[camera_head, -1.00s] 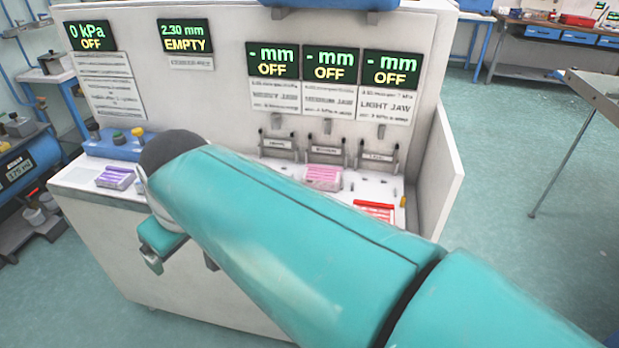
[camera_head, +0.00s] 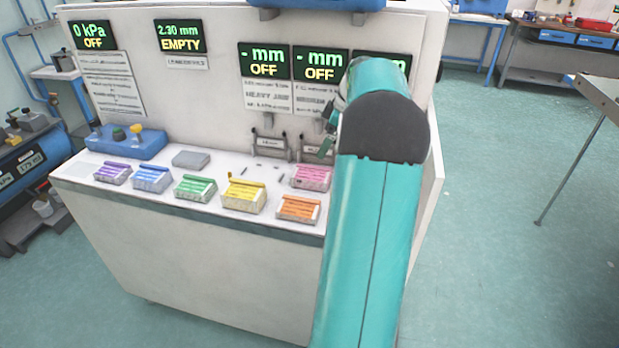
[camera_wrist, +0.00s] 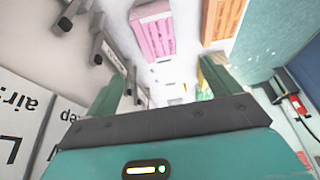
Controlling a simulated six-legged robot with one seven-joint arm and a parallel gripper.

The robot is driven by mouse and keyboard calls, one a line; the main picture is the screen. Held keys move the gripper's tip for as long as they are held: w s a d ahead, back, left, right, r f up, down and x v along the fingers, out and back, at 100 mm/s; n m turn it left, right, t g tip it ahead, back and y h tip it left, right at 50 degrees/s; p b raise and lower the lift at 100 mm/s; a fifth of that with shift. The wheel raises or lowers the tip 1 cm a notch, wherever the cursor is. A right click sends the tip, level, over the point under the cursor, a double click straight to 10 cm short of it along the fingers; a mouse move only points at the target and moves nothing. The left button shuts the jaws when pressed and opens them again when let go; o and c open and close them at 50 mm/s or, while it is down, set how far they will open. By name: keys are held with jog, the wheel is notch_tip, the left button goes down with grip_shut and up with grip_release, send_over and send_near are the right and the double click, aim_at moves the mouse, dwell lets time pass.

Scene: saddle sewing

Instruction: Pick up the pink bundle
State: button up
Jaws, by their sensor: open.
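The pink bundle (camera_head: 311,177) lies on the white bench top, toward its right side, in the head view. In the wrist view the pink bundle (camera_wrist: 154,30) is at the top, beyond my fingers. My gripper (camera_head: 328,140) is above and behind the bundle, near the back panel, and partly hidden by my teal arm. In the wrist view my gripper (camera_wrist: 160,88) has its two teal fingers spread with nothing between them. The gripper and the bundle are apart.
An orange bundle (camera_head: 299,208) lies just in front of the pink one, with a yellow bundle (camera_head: 243,195) to its left. Green, blue and purple bundles line up farther left. Grey brackets (camera_head: 268,143) on the back panel are close to my gripper.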

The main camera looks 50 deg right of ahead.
send_over(312, 173)
jog(key=s, duration=0.2)
jog(key=f, duration=0.7)
jog(key=shift+w+d+f, duration=0.15)
jog(key=shift+d+f, duration=0.05)
jog(key=shift+d, duration=0.15)
jog(key=x, duration=0.6)
jog(key=shift+f, duration=0.25)
jog(key=shift+c, duration=0.4)
jog(key=c, duration=1.1)
jog(key=shift+c, duration=0.6)
jog(key=shift+r, duration=0.15)
